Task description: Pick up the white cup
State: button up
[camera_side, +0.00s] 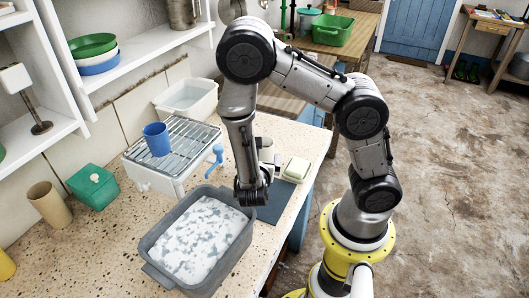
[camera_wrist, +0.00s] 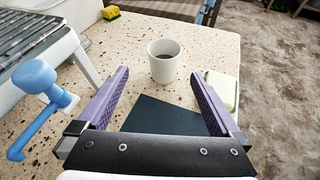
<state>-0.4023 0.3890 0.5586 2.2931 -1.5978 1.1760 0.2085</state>
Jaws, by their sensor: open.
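The white cup (camera_wrist: 163,66) stands upright on the speckled counter in the wrist view, with a dark inside. It lies ahead of my gripper (camera_wrist: 159,80), between the lines of the two purple fingers and beyond their tips. The fingers are spread apart with nothing between them, and I see no contact with the cup. In the side view my gripper (camera_side: 251,196) hangs near the right rim of the grey basin. A pale shape behind my arm there is partly hidden, and I cannot tell whether it is the cup.
A dark mat (camera_wrist: 165,115) lies under the fingers, with a soap dish (camera_wrist: 222,90) at right. The drain rack (camera_side: 175,143) with a blue cup (camera_side: 157,139) and blue tap (camera_wrist: 35,78) is at left. The grey basin (camera_side: 160,284) holds foamy water. A yellow sponge (camera_wrist: 111,12) lies farther back.

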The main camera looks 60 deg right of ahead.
aim_at(264, 154)
jog(key=shift+s+a+f+n, duration=0.15)
jog(key=shift+s+f+n, duration=0.15)
jog(key=shift+f, duration=0.2)
jog(key=shift+s+a+f+n, duration=0.1)
jog(key=shift+s+f+n, duration=0.15)
jog(key=shift+f, duration=0.25)
jog(key=shift+w+f, duration=0.1)
jog(key=shift+f, duration=0.05)
jog(key=shift+x, duration=5.85)
jog(key=c, duration=1.6)
